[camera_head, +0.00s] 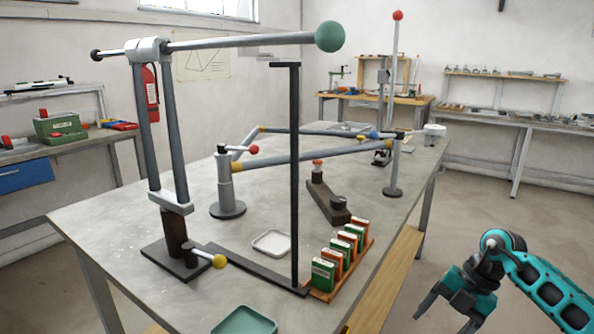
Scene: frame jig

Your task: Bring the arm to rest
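A grey hinged arm (240,41) with a green ball (329,36) at its right end sits at the top of an upright frame (172,130) on the table. It runs nearly level, tilted slightly up to the right. A slim black post (295,170) with a short flat top stands below the arm's ball end; in the picture a gap shows between the arm and the post top. A yellow-knobbed lever (219,261) sits at the frame's base. My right gripper (440,322) is at the lower right, off the table, empty, its fingers apart. My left gripper is out of view.
The grey table (110,215) also carries a linkage of grey bars (310,154), a dark block fixture (328,203), a white tray (271,242), a green tray (244,321) and a rack of green and orange boxes (340,256). Floor right of the table is clear.

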